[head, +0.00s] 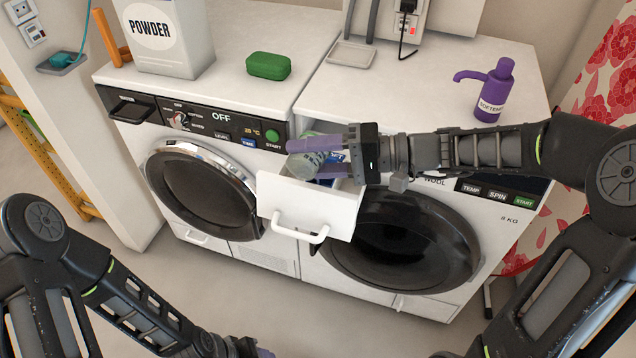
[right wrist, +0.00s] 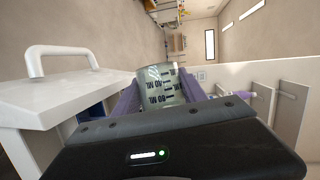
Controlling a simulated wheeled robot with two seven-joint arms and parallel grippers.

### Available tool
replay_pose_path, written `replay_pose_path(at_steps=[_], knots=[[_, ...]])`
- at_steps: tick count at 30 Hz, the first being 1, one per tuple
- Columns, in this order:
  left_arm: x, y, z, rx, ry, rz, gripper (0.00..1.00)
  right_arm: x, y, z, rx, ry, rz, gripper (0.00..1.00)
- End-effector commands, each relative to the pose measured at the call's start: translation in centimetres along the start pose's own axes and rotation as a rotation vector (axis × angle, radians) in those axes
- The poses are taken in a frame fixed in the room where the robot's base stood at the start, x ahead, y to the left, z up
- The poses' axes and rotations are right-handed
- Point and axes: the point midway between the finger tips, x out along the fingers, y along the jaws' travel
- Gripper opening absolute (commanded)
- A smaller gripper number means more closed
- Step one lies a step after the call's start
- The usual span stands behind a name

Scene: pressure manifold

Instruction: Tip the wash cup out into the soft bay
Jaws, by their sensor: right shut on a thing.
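The wash cup (head: 303,167) is a clear, greenish measuring cup with dark marks. It is tilted well over, just above the open drawer (head: 304,206) of the right-hand machine. My right gripper (head: 318,160) is shut on it, its purple fingers on either side; the cup also shows between them in the right wrist view (right wrist: 160,86). A little blue shows inside the drawer. The cup and gripper hide most of the bays, so I cannot tell which bay the cup's mouth faces or whether anything flows. My left gripper (head: 250,349) is mostly cut off at the bottom edge.
The drawer's white handle (head: 300,230) sticks out in front. A green box (head: 268,66) and a powder box (head: 165,35) are on the left machine (head: 230,30). The floor in front is clear.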

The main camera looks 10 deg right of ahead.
Motion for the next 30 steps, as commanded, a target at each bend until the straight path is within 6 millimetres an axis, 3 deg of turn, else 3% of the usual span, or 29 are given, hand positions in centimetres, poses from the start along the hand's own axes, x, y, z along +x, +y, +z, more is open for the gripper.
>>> replay_pose_path(at_steps=[30], knots=[[-0.43,0.16,-0.01,0.0,0.0,0.0,0.52,-0.16,-0.3,-0.29,0.083,-0.012,-0.034,0.1]])
